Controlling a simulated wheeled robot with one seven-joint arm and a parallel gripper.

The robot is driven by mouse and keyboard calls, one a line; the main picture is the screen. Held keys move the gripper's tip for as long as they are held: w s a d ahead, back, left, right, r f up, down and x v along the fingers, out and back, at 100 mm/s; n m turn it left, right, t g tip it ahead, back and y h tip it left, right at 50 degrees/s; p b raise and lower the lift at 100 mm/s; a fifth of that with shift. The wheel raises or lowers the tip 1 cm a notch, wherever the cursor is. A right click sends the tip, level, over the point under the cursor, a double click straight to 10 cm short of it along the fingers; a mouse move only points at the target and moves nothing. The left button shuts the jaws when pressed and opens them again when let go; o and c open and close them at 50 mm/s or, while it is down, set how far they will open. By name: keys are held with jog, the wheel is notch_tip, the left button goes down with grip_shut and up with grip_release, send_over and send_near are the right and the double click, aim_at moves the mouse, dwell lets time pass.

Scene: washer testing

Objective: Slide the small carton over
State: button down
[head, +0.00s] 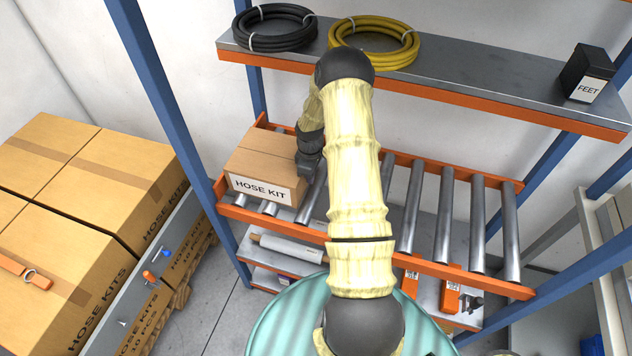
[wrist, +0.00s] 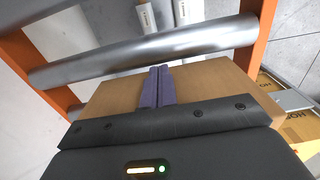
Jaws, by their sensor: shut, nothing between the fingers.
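The small carton (head: 262,168), brown with a white "HOSE KIT" label, sits upright at the left end of the roller shelf (head: 478,222). My gripper (head: 308,166) is at the carton's right side in the head view, partly hidden by my own arm. In the wrist view, the purple-grey fingers of my gripper (wrist: 158,88) are closed together with nothing between them. They lie against or just over the brown carton face (wrist: 112,98); I cannot tell whether they touch it. A metal roller (wrist: 150,55) runs just past the fingertips.
Bare rollers extend right of the carton. An upper shelf (head: 470,80) holds a black hose coil (head: 274,28), a yellow hose coil (head: 374,42) and a black "FEET" box (head: 588,74). A blue post (head: 166,98) stands left of the carton. Large cartons (head: 70,190) fill the left.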

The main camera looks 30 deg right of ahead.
jog(key=shift+w+a, duration=0.45)
jog(key=shift+w, duration=0.05)
jog(key=shift+s+d, duration=0.1)
jog(key=shift+s+d, duration=1)
jog(key=shift+s, duration=0.15)
notch_tip(320, 180, up, 10)
jog(key=b, duration=0.1)
jog(key=shift+s+d+b, duration=0.15)
jog(key=shift+s+b, duration=0.1)
jog(key=shift+b, duration=0.1)
jog(key=shift+d, duration=0.1)
